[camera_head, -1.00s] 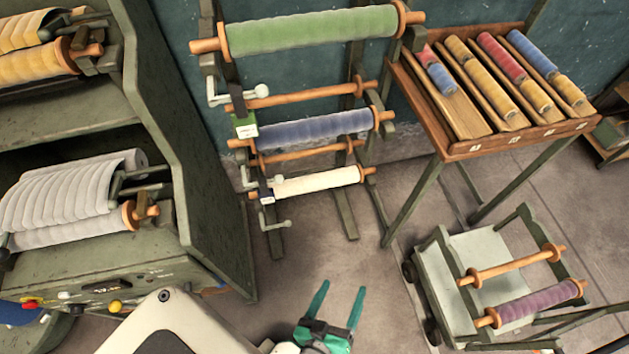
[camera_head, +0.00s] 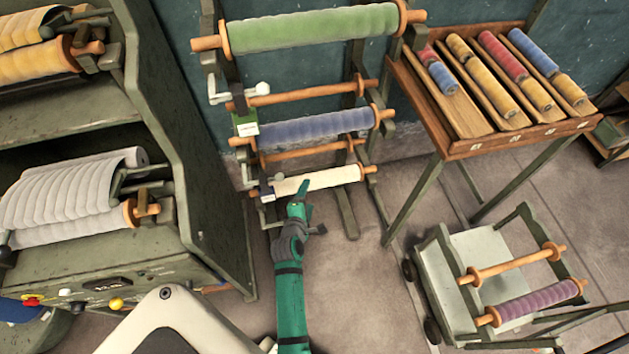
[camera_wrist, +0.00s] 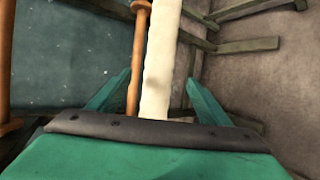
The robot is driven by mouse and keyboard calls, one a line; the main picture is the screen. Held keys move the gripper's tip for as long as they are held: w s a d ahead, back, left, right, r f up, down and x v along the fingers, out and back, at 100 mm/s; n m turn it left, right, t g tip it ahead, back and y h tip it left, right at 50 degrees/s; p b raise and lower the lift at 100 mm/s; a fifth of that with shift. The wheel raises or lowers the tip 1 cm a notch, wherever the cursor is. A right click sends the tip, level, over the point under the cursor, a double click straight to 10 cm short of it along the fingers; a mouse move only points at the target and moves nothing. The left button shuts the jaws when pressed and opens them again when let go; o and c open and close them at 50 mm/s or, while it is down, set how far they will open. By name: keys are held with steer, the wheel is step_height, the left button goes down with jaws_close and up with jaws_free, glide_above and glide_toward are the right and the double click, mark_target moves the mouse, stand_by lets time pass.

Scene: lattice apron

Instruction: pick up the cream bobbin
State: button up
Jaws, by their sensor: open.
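The cream bobbin (camera_head: 333,178) lies across the lowest front position of the rack, with orange ends, in the head view. My gripper (camera_head: 303,196) is in front of it and hides part of its left half. In the wrist view the cream bobbin (camera_wrist: 160,65) runs between the two spread teal fingers of my gripper (camera_wrist: 150,92). The gripper is open and not closed on it. I cannot tell whether a finger touches the bobbin.
A bare orange rod (camera_wrist: 139,50) runs close beside the bobbin. The rack also holds a blue bobbin (camera_head: 315,128) and a green one (camera_head: 310,28) above. A green cabinet (camera_head: 205,200) stands left, and a cart (camera_head: 470,245) stands right on open floor.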

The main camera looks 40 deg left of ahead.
mark_target(314, 181)
steer(key=x, duration=1)
steer(key=shift+w+a, duration=0.1)
steer(key=shift+w, duration=0.3)
steer(key=shift+c, duration=0.5)
